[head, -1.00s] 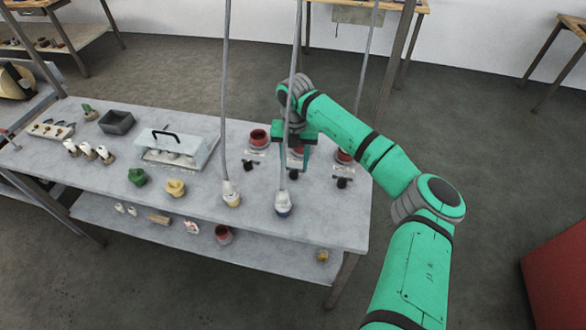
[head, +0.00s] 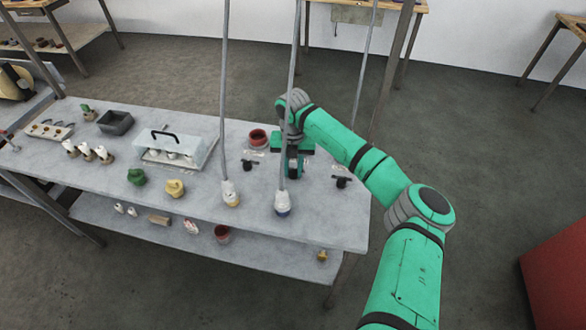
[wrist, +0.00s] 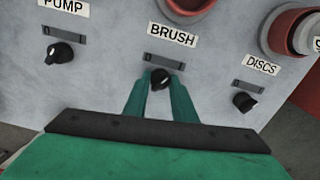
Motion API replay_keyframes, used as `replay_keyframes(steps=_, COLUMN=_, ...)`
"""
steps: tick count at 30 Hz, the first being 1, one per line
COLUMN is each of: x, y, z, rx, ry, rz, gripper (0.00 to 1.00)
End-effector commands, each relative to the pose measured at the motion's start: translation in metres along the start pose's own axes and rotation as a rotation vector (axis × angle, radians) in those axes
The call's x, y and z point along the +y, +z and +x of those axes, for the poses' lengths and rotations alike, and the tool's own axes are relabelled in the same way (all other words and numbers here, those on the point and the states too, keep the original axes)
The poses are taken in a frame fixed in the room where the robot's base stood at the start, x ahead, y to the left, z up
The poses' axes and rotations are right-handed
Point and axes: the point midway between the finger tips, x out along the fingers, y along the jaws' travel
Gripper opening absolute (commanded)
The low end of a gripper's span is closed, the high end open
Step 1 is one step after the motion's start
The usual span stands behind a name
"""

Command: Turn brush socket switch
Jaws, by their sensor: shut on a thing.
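The brush socket switch (wrist: 160,79) is a black rotary knob with a white mark, in the wrist view below a slotted plate and the BRUSH label (wrist: 172,36). My gripper (wrist: 160,92) has its two green fingers on either side of this knob and is shut on it. In the head view my gripper (head: 293,168) reaches down to the table top between two other black knobs. The brush knob is hidden there behind the fingers and a grey pole.
The PUMP knob (wrist: 60,52) is to the left and the DISCS knob (wrist: 244,102) to the right. Red round sockets (wrist: 297,30) lie behind. Hanging grey poles (head: 223,100) stand close to my arm. A lidded clear box (head: 172,150) is further left.

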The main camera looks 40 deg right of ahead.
Motion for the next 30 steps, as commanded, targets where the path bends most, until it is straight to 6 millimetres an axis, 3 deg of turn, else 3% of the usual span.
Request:
replay_keyframes(steps=11, x=0.0, y=0.0004, z=-0.0011, rx=-0.001, ry=-0.001, rz=-0.112, gripper=0.02)
replay_keyframes(steps=30, x=0.0002, y=0.0005, z=-0.0015, rx=-0.002, ry=-0.001, rz=-0.684, gripper=0.02)
